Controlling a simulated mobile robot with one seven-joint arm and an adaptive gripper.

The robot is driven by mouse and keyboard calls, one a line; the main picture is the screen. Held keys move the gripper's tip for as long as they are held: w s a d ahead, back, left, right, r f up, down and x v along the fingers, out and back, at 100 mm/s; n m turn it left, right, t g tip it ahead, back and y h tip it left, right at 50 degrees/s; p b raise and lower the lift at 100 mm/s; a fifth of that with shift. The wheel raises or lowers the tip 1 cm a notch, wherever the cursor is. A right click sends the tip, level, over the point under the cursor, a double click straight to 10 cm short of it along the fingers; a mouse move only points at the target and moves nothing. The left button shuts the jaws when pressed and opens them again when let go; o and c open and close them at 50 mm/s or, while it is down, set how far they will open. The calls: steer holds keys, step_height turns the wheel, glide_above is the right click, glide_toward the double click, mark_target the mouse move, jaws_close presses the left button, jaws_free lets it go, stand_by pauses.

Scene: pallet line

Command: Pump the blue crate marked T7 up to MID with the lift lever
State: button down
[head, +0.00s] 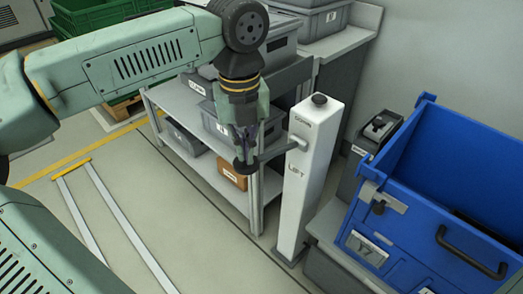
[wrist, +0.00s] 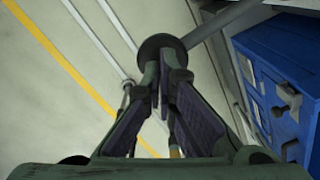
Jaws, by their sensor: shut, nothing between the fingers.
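The blue crate (head: 408,232) stands at the right of the head view, with a white T7 plate and a dark handle on its sides. Part of a blue crate also shows at the right of the wrist view (wrist: 270,78). The white post marked LIFT (head: 308,180) stands left of the crate. The lift lever (head: 272,154) sticks out left from the post and ends in a dark round knob (wrist: 155,48). My gripper (head: 242,158) is shut and empty, pointing down with its fingertips at the knob. Whether they touch it I cannot tell. No MID mark is readable.
A grey shelf rack (head: 190,115) with grey bins and an orange-brown box (head: 232,174) stands behind my gripper. A green crate (head: 95,15) is at the far left.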

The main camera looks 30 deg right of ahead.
mark_target(243, 164)
steer(key=shift+f, duration=0.15)
steer(key=shift+f+b, duration=1.1)
steer(key=shift+b, duration=0.05)
steer(key=shift+r, duration=0.15)
steer(key=shift+s+a+f+b, duration=0.15)
steer(key=shift+a+f+b, duration=0.15)
steer(key=shift+f+b, duration=0.4)
steer(key=shift+f, duration=0.1)
steer(key=shift+a+f+b, duration=0.15)
steer(key=shift+f+b, duration=0.5)
steer(key=shift+f, duration=0.2)
